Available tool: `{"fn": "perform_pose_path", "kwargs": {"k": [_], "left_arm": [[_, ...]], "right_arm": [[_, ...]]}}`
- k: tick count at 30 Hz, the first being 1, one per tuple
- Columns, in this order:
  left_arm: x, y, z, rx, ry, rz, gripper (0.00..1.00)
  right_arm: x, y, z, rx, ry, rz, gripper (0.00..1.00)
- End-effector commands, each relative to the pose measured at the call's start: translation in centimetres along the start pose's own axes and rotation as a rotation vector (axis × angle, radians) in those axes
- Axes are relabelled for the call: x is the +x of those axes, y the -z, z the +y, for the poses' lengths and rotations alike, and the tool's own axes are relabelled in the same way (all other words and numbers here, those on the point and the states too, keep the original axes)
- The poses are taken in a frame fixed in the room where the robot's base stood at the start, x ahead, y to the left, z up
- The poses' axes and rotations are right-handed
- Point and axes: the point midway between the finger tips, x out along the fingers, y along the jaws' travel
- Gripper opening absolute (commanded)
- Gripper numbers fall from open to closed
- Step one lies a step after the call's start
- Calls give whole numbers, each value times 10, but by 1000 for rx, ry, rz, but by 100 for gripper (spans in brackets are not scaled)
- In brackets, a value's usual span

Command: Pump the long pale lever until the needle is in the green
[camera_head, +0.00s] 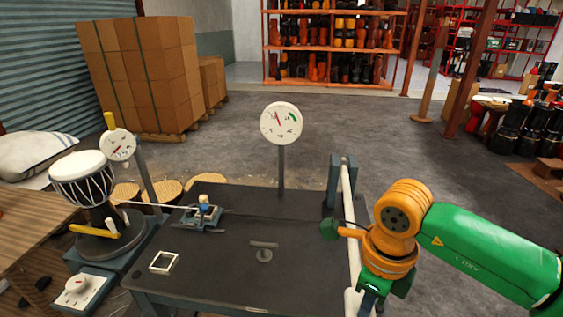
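The long pale lever (348,205) is a whitish bar on the right side of the dark table, running from a blue-grey post (334,180) toward the front. A round white gauge (281,123) stands on a pole behind the table. Its red needle points up and slightly left, and the green band lies to its right, so the needle is outside the green. My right gripper (350,262), green and orange, is at the lever's near part and hides some of it. I cannot tell whether its fingers are closed on the lever. My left gripper is not in view.
A white goblet drum (83,180) stands at the left beside a smaller gauge (118,145). A control box (78,288) sits at front left.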

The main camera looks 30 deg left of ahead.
Motion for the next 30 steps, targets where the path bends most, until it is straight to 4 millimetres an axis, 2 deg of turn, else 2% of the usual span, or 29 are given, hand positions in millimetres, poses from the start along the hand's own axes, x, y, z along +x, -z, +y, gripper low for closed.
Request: {"fn": "perform_pose_path", "kwargs": {"k": [1,14,17,21,30], "left_arm": [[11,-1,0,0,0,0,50],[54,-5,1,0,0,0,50],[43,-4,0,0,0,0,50],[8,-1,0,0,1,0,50],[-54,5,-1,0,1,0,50]], "right_arm": [[13,0,0,-1,-1,0,0],[65,-2,-2,-1,-3,0,0],[52,-2,-2,-1,-3,0,0],[7,-1,0,-2,0,-1,0],[-78,2,5,-1,-1,0,0]]}}
